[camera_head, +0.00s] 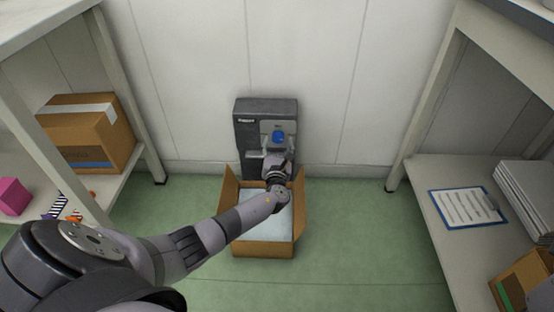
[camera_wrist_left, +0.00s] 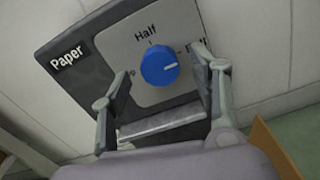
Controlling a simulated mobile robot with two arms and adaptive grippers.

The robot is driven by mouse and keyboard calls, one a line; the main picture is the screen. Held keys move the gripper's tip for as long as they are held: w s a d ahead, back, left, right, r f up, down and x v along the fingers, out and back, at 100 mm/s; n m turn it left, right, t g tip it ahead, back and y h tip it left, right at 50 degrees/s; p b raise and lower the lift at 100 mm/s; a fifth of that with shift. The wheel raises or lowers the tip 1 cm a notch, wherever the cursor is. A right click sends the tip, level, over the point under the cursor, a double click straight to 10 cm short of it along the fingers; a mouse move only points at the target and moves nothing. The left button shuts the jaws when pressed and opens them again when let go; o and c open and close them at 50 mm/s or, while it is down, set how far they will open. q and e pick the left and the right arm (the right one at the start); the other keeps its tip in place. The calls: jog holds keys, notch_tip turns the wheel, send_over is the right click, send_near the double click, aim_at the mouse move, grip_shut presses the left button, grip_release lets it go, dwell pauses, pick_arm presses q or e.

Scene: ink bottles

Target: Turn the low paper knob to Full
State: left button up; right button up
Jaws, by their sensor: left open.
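The blue paper knob (camera_head: 278,137) sits on a grey plate on the dark unit marked "Paper" (camera_head: 252,107), low against the wall. My left gripper (camera_wrist_left: 161,62) is open, with one finger on each side of the knob and gaps between. In the head view the left gripper (camera_head: 277,160) is just below the knob. My right gripper is out of view.
An open cardboard box (camera_head: 265,247) with pale contents stands on the green floor (camera_head: 345,230) under my left forearm. Shelves flank both sides, with a carton (camera_head: 90,135) on the left and a clipboard (camera_head: 465,207) on the right.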

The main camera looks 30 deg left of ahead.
pick_arm(q)
jog(key=v, duration=1)
